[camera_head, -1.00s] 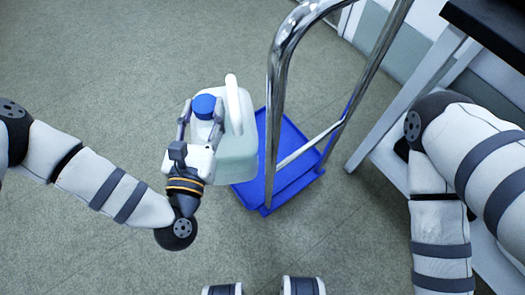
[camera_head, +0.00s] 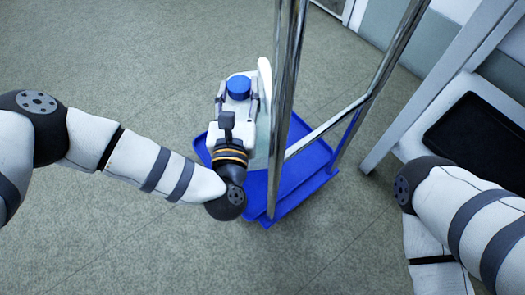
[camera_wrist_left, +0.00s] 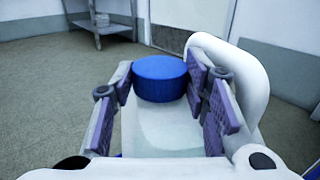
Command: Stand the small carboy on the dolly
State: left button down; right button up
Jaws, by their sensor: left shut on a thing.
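The small carboy (camera_head: 263,120) is whitish and translucent, with a blue cap (camera_head: 238,86) and a white handle. In the head view it is over the blue dolly (camera_head: 318,165), partly hidden by my gripper and the dolly's chrome handle. I cannot tell whether its base touches the deck. In the left wrist view the finger pads stand on both sides of the cap (camera_wrist_left: 160,78), and the carboy's handle (camera_wrist_left: 235,70) rises at the right. My right gripper is out of view.
The dolly's chrome push handle (camera_head: 286,100) rises close to the right of the carboy and my left gripper. A light bench with a black tray (camera_head: 478,130) stands at the right. Open floor (camera_head: 120,80) lies to the left.

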pick_arm(q)
jog(key=shift+w+y, duration=0.3)
jog(key=shift+w, duration=0.2)
jog(key=shift+n, duration=0.3)
notch_tip(320, 180, down, 6)
jog(key=b, duration=0.2)
jog(key=shift+w+b, duration=0.1)
jog(key=shift+b, duration=0.3)
jog(key=shift+f+b, duration=0.85)
jog(key=shift+f, duration=1)
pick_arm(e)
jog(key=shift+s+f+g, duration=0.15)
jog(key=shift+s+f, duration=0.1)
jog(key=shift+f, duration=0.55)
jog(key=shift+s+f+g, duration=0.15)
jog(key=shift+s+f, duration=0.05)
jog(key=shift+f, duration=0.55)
pick_arm(q)
jog(key=shift+f, duration=0.1)
jog(key=shift+f, duration=0.1)
jog(key=c, duration=0.9)
grip_release()
jog(key=shift+a+f, duration=0.1)
jog(key=shift+f, duration=0.05)
jog(key=shift+c, duration=0.2)
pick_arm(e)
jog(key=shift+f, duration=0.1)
